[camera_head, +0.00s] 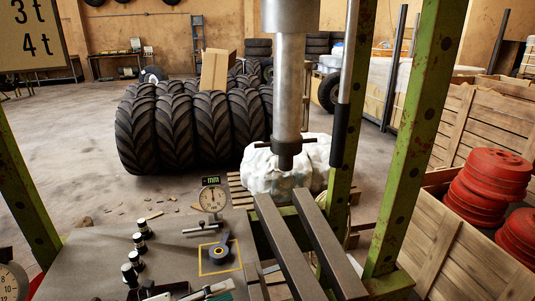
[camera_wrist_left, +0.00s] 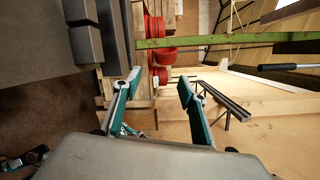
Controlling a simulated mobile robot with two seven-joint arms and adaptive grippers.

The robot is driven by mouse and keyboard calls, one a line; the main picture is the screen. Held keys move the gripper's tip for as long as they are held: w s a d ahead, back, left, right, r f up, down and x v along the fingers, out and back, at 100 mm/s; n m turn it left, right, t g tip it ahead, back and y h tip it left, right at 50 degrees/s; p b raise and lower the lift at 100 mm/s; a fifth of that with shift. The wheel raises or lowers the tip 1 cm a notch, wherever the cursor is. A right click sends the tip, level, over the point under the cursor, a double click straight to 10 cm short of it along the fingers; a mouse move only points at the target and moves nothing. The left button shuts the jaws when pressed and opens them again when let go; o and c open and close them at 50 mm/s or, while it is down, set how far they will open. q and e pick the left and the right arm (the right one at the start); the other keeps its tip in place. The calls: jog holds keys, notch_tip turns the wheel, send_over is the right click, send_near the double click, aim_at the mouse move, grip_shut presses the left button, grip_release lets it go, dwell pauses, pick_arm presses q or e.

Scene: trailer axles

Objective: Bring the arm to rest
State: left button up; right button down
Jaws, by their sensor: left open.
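My left gripper (camera_wrist_left: 158,78) shows in the left wrist view with its two teal and grey fingers spread apart and nothing between them. Beyond the fingers are red round discs (camera_wrist_left: 163,55) and light wooden boards. In the head view, dark and teal parts show at the bottom edge by the grey bench top (camera_head: 95,252); they are cut off, and I cannot tell their state there. My right gripper is not in view.
A press ram (camera_head: 290,85), steel bars (camera_head: 283,245) and green posts (camera_head: 413,140) stand to the right. Tyres (camera_head: 190,128) lie behind.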

pick_arm(q)
jog(key=s+a+f+n+t+y, duration=0.1)
jog(key=s+a+f+n+y, duration=0.2)
jog(key=f+n, duration=0.4)
jog(key=s+a+f+n+y, duration=0.3)
jog(key=s+f+n+y, duration=0.2)
jog(key=n, duration=0.7)
jog(key=s+a+f+n+t+y, duration=0.1)
jog(key=s+a+f+n+y, duration=0.2)
jog(key=s+f+n, duration=0.4)
notch_tip(320, 180, down, 3)
jog(key=n+y, duration=0.1)
jog(key=n, duration=0.2)
jog(key=shift+t+y, duration=0.3)
jog(key=shift+y, duration=0.1)
jog(key=shift+w+a+r, duration=0.1)
